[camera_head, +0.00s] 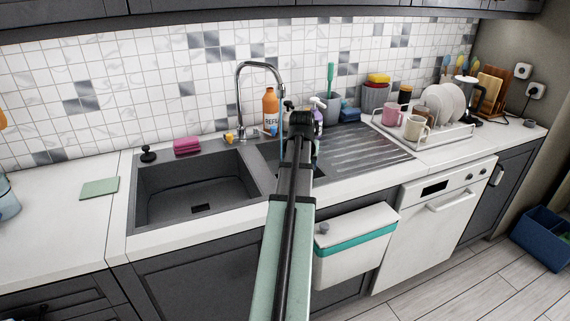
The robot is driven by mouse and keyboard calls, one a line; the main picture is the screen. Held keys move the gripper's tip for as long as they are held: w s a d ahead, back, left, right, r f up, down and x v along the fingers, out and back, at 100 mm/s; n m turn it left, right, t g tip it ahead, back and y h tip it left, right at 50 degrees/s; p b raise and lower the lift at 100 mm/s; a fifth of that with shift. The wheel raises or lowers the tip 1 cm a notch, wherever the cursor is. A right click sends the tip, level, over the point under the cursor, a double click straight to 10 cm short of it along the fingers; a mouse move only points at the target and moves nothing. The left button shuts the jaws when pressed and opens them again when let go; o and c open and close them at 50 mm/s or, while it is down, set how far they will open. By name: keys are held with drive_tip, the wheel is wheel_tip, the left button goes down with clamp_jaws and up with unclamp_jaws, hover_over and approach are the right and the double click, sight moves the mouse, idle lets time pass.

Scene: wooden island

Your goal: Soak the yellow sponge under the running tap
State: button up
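The tap (241,95) is a tall curved chrome spout behind the double sink, swung over the right-hand side. A thin blue streak (283,103) shows below the spout's end; I cannot tell clearly whether it is running water. My arm reaches up from the bottom middle to a dark joint over the right basin and hides much of that basin. My gripper is hidden behind the arm. I cannot make out a yellow sponge. A small yellow bit (228,139) shows beside the tap's base, too small to identify.
The large left basin (166,190) looks empty. A pink sponge or cloth (187,146), a black plug (148,153) and an orange bottle (270,106) stand along the back. A green cloth (99,188) lies left. A loaded dish rack (455,134) stands right of the bare drainboard (360,150).

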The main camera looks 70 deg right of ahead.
drive_tip(key=shift+w+d+n+t, duration=0.45)
drive_tip(key=shift+w+n, duration=0.2)
drive_tip(key=shift+n, duration=0.35)
drive_tip(key=w+n+t+y, duration=0.1)
drive_tip(key=n, duration=0.2)
drive_tip(key=w+n+y, duration=0.1)
drive_tip(key=n, duration=0.3)
drive_tip(key=w+r+n+t+y, duration=0.1)
drive_tip(key=n, duration=0.2)
drive_tip(key=shift+w+n+t, duration=0.25)
drive_tip(key=shift+n+t, duration=0.05)
drive_tip(key=shift+t, duration=0.05)
drive_tip(key=w+d, duration=0.6)
drive_tip(key=d, duration=0.7)
drive_tip(key=shift+w+d, duration=0.15)
drive_tip(key=shift+d, duration=0.1)
